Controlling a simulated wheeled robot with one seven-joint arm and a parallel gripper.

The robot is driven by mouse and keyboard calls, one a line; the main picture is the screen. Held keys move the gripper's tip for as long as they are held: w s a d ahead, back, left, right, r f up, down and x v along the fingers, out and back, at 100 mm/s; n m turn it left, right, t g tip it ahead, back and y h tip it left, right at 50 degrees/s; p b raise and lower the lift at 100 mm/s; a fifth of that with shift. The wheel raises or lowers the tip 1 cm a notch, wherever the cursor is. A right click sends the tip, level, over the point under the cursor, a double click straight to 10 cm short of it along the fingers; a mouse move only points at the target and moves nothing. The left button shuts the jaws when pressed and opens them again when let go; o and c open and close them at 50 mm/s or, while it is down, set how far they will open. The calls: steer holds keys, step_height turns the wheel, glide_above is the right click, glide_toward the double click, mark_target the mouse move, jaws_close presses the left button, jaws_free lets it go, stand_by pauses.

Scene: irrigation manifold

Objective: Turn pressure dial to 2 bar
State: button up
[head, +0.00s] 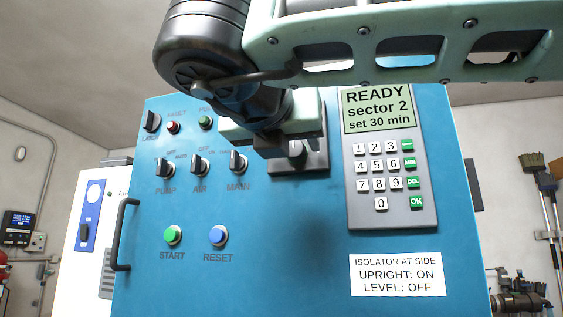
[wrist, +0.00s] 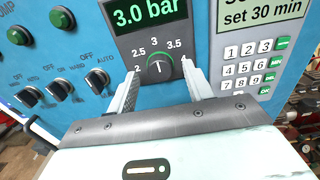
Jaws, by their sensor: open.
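The pressure dial (wrist: 158,67) is a dark round knob with a white mark pointing up at 3. Its scale shows 2, 2.5, 3, 3.5 and 4, and the green display (wrist: 150,14) above it reads 3.0 bar. My gripper (wrist: 160,71) is open in the wrist view, one finger on each side of the dial with gaps visible; I see no contact. In the head view my gripper (head: 284,150) is in front of the dark dial unit (head: 313,163) and hides most of it, including the dial.
The blue panel (head: 290,250) carries a keypad (head: 391,178) on the right, and START (head: 172,235) and RESET (head: 218,236) buttons below. Several dark selector knobs, such as MAIN (head: 238,163), are left of the dial unit. A black handle (head: 124,235) projects at the left edge.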

steer(key=shift+w+d, duration=0.15)
steer(key=shift+w, duration=0.3)
steer(key=c, duration=1)
steer(key=shift+o, duration=0.2)
